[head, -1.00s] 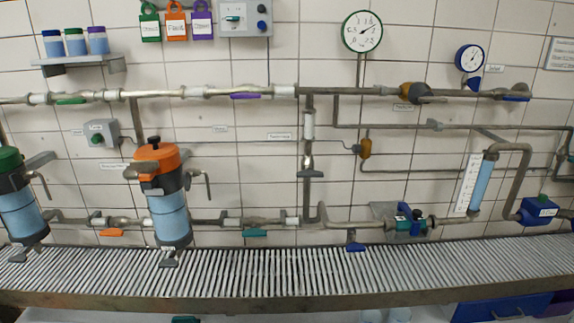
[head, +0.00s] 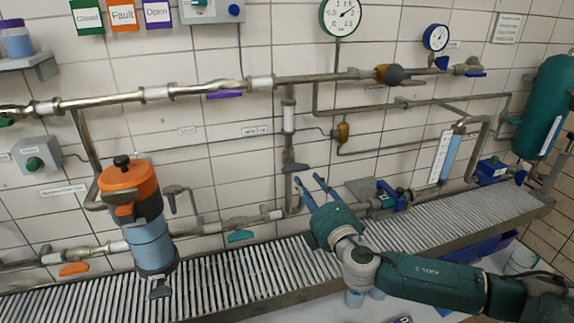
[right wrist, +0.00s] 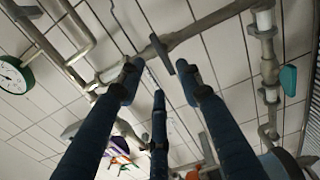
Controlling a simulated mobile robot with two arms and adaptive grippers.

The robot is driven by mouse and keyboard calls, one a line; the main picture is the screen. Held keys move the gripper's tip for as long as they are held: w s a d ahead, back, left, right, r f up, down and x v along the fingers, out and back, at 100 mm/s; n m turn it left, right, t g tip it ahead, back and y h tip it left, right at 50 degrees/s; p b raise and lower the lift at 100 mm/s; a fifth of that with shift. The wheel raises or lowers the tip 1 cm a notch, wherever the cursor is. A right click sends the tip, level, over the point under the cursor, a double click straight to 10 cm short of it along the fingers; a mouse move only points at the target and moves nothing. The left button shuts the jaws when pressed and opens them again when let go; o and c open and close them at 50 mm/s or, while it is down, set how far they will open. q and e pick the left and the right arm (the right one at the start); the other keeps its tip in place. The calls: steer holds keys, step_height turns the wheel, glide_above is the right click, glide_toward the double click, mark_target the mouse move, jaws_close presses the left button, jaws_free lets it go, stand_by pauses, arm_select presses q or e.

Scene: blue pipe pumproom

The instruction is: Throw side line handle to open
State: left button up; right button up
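A dark grey lever handle (head: 295,168) sits crosswise on the vertical pipe between the upper and lower lines. It also shows in the right wrist view (right wrist: 160,47), beyond the fingertips. Labels on the wall nearby are too small to read surely, so I cannot confirm that this is the side line handle. My right gripper (head: 308,180) is just right of and below the lever, its blue fingers pointing up toward the wall. In the right wrist view its fingers (right wrist: 157,68) are spread and empty, with the lever ahead between them, apparently untouched. My left gripper is out of view.
A purple handle (head: 225,95) hangs on the upper pipe. A teal handle (head: 240,236) is on the lower pipe, left of my right gripper. An orange-topped canister (head: 130,190) stands farther left. The slatted ledge (head: 220,277) runs below.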

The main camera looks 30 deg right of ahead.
mark_target(297, 169)
steer(key=p+x, duration=0.2)
steer(key=x, duration=0.7)
steer(key=shift+w+d, duration=0.1)
steer(key=shift+w, duration=0.15)
steer(key=shift+w+p, duration=0.3)
steer(key=shift+w, duration=0.1)
steer(key=shift+d+f, duration=0.1)
jaws_close()
